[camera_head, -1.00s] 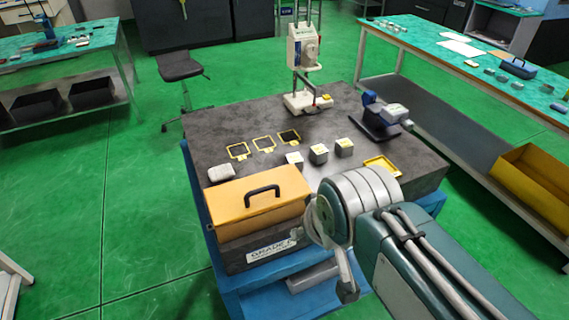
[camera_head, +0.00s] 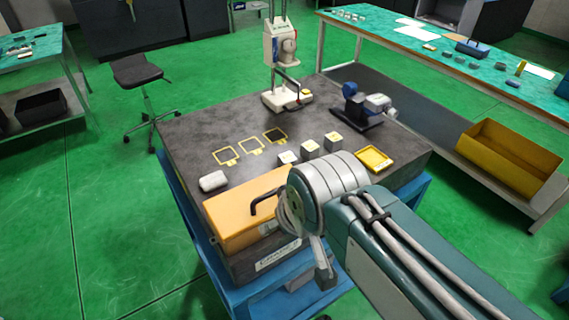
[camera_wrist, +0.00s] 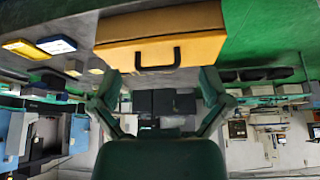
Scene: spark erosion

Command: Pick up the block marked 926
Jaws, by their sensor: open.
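Three small pale blocks stand in a slanting row on the dark grey table top: a left block (camera_head: 288,157), a middle block (camera_head: 310,149) and a right block (camera_head: 334,142). Their markings are too small to read, so I cannot tell which is 926. My gripper hangs in front of the table, beside the orange case, and is mostly hidden behind my arm in the head view. In the wrist view my gripper (camera_wrist: 160,88) is open, its two fingers wide apart with nothing between them.
An orange case (camera_head: 232,213) with a black handle sits at the table's near edge, close to my arm. A yellow tray (camera_head: 374,158), a white rounded object (camera_head: 213,181), a blue-and-black device (camera_head: 362,108) and a white stand instrument (camera_head: 283,50) surround the blocks. Yellow-outlined spots (camera_head: 251,146) lie behind.

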